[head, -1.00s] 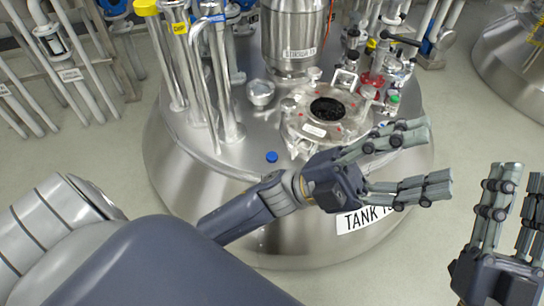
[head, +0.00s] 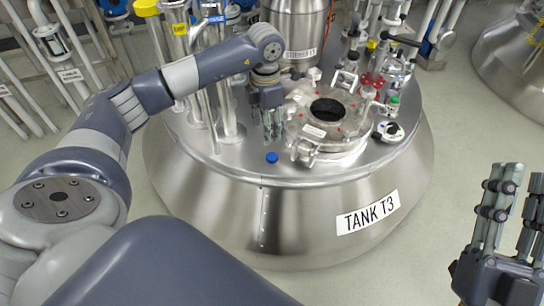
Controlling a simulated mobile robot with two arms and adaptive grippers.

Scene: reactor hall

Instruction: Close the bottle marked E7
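A small blue cap (head: 271,157) lies on the top of the steel tank marked TANK T3 (head: 300,215), near its front edge. My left gripper (head: 272,132) points down over the tank top, just behind the cap and left of the round hatch. Its fingers look close together, and I cannot tell whether they hold anything. A round clear vessel that showed here earlier is hidden behind my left gripper. No E7 mark is readable. My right gripper (head: 518,185) is open and empty at the lower right, away from the tank.
The round hatch (head: 326,112) with an open dark port stands right of my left gripper. Tall steel pipes (head: 226,85) rise close on the left. A motor housing (head: 292,28) stands behind. Valves and fittings (head: 375,75) crowd the right back.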

